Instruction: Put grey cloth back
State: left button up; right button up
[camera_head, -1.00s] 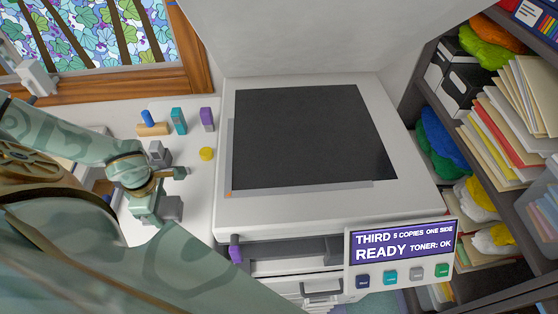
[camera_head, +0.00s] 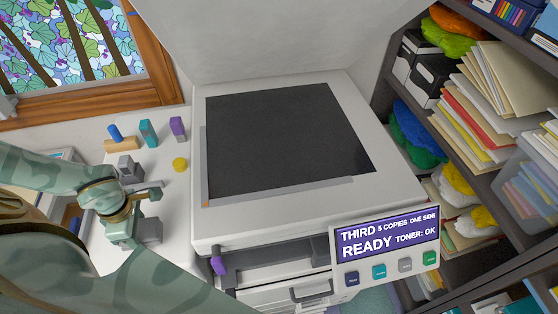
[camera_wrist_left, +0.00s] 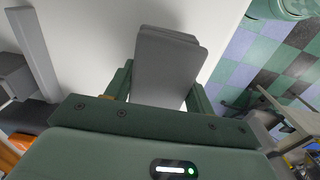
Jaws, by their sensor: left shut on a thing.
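The grey cloth (camera_wrist_left: 168,62) is a folded, flat grey pad between the two green fingers of my left gripper in the left wrist view. Its far end stands out past the fingertips, over a white surface. In the head view my left gripper (camera_head: 136,234) is at the left, above the white counter beside the copier, and the grey cloth (camera_head: 151,232) shows at its right side. The gripper is shut on the cloth. My right gripper is not in view.
The copier's dark glass (camera_head: 285,140) lies bare under the raised lid. A grey block (camera_head: 130,168), teal and purple blocks (camera_head: 178,128), a wooden stamp (camera_head: 121,145) and a yellow disc (camera_head: 180,164) stand on the white counter (camera_head: 178,200). Full shelves stand at the right.

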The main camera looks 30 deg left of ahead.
pick_arm(q)
jog(key=shift+f, duration=0.55)
jog(key=shift+f+b, duration=0.35)
jog(key=shift+b, duration=0.15)
jog(key=o, duration=1.4)
jog(key=shift+c, duration=0.2)
notch_tip(320, 180, up, 16)
jog(key=p, duration=0.1)
jog(key=shift+r, duration=0.2)
